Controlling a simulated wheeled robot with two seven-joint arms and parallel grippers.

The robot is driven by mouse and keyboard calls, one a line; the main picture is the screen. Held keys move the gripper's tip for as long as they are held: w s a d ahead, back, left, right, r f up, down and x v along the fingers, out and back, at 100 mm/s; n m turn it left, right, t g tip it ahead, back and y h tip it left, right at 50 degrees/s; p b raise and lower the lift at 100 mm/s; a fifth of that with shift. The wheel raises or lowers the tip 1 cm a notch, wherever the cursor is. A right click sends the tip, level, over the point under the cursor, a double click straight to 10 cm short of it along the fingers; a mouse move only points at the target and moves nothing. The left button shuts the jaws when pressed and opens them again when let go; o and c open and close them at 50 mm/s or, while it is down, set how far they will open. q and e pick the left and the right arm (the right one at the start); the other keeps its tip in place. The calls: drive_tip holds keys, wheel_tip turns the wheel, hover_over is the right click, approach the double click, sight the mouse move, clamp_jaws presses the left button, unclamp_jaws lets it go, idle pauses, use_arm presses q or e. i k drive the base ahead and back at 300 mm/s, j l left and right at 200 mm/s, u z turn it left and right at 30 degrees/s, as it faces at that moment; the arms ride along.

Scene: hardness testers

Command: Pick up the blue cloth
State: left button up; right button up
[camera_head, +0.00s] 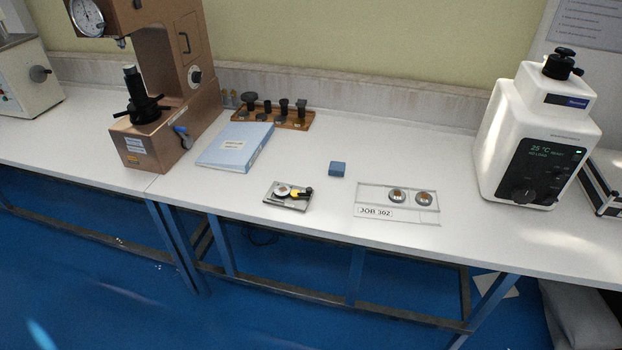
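A small blue block-shaped item (337,168), which looks like the folded blue cloth, lies on the white bench top (300,232) near the middle of the head view. It lies apart from the things around it, with bare bench on all sides. Neither of my grippers shows in this view.
A clear "JOB 302" tray (397,204) with two discs lies to the front right. A brown tester (165,105) and white machine (540,130) flank the area.

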sight(336, 168)
drive_tip(key=i+u, duration=0.15)
drive_tip(key=i, duration=0.4)
drive_tip(key=i+l+u, duration=0.1)
drive_tip(key=i, duration=0.45)
